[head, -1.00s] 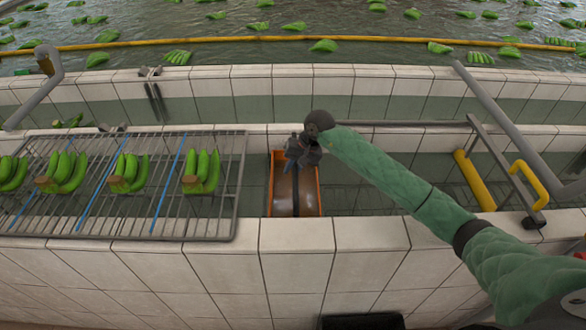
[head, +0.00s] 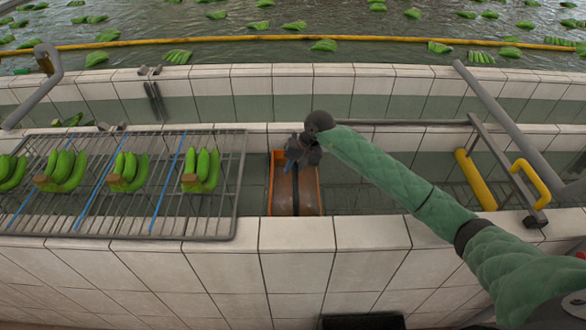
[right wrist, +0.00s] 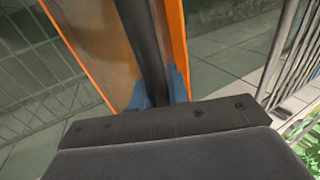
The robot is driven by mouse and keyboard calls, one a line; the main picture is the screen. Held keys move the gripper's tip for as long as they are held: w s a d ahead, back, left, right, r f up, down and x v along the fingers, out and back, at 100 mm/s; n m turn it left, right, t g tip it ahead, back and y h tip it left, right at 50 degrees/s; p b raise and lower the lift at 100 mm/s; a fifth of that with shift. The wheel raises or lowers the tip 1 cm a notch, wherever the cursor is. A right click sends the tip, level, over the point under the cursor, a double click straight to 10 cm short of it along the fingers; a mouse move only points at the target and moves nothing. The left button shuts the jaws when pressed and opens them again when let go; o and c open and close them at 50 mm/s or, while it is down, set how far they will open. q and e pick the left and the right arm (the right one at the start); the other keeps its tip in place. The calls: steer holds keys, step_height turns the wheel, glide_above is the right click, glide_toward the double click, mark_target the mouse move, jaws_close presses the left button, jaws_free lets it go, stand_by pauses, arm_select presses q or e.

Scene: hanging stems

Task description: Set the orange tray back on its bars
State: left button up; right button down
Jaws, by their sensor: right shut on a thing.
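The orange tray (head: 318,190) has orange side walls, a brown inner face and a dark lengthwise bar. In the head view it lies in the trough, just right of the wire rack. My right gripper (head: 298,163) is over its far end. In the right wrist view the tray (right wrist: 176,35) fills the upper middle. There my right gripper's blue fingertips (right wrist: 158,90) stand on either side of the dark bar (right wrist: 148,45) and are shut on it. The tray's underside and what it rests on are hidden. My left gripper is not in view.
The wire rack (head: 240,190) at left holds several green banana bunches between blue dividers. White tiled walls (head: 370,235) edge the trough in front and behind. Yellow pipes (head: 475,180) and grey rails stand at right. The trough between tray and pipes looks clear.

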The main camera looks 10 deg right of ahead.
steer(key=shift+f+b, duration=0.35)
steer(key=shift+b, duration=0.1)
stand_by(0.3)
steer(key=c, duration=1.3)
jaws_free()
steer(key=shift+o, duration=0.2)
